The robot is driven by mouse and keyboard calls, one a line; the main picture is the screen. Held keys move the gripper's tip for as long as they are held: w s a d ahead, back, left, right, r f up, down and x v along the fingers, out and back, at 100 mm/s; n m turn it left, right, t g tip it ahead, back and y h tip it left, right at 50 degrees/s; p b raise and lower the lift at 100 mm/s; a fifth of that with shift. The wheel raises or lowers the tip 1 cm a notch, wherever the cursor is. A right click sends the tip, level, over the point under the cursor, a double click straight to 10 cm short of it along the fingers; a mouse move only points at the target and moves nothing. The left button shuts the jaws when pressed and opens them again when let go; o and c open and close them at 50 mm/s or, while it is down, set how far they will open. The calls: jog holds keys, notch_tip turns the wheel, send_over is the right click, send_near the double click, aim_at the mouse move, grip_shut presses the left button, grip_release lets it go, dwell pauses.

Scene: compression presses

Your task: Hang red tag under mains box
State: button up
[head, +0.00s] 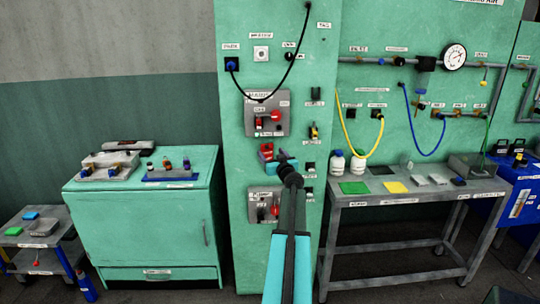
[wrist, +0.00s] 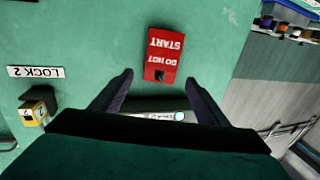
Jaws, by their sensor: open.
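The red tag (wrist: 165,52), lettered "DO NOT START", is against the green panel in the wrist view, its lettering upside down there. A small dark peg or hole shows near its end closest to my jaws. My gripper (wrist: 160,92) is open, and the tag lies just beyond the fingertips, not between them. In the head view, the red tag (head: 266,150) is below the upper grey box (head: 282,97), which has a red knob. My gripper (head: 280,163) is close beside the tag there.
A yellow padlock (head: 313,132) hangs right of the tag. A second grey box (head: 255,196) sits lower on the panel. A steel table (head: 412,199) stands at right, a green cabinet (head: 150,235) at left.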

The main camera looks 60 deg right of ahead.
jog(key=b+v, duration=0.3)
jog(key=v, duration=0.7)
jog(key=shift+s, duration=0.15)
jog(key=shift+a, duration=0.1)
dwell(0.5)
